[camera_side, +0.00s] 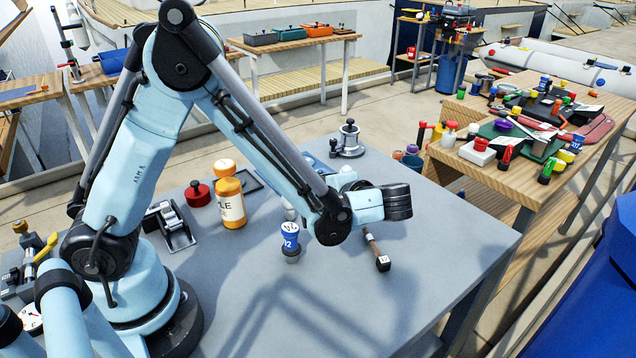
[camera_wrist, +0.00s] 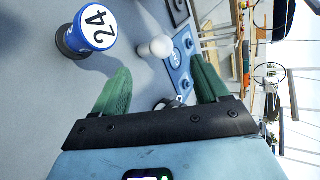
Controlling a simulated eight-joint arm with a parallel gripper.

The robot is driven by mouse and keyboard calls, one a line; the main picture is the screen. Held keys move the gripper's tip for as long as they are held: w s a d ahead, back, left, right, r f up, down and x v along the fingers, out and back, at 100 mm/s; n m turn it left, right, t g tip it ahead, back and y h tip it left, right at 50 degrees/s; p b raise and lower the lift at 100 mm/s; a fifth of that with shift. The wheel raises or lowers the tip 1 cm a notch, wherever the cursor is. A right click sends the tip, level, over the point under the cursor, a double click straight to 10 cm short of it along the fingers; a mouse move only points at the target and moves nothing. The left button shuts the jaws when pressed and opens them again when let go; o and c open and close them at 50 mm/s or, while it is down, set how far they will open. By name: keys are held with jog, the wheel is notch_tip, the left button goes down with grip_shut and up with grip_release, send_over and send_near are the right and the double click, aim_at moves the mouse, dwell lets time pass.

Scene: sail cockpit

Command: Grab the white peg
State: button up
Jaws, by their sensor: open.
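A white peg with a rounded head (camera_wrist: 156,47) stands on the grey table in the wrist view, ahead of the gap between my fingers. In the side view, a small pale piece that looks like the same peg (camera_side: 290,208) shows beside my forearm, partly hidden. My gripper (camera_wrist: 160,65) has two green fingers spread wide with nothing between them. The peg is beyond the fingertips and apart from them. In the side view the green fingers cannot be made out.
A blue-and-white numbered knob (camera_side: 290,241) stands near the peg, also at upper left in the wrist view (camera_wrist: 92,28). A brown-handled tool (camera_side: 376,250), an orange bottle (camera_side: 230,203) and a red knob (camera_side: 197,193) share the table. The table's front right is clear.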

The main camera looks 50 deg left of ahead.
aim_at(290, 207)
jog(key=x, duration=0.7)
jog(key=c, duration=1.1)
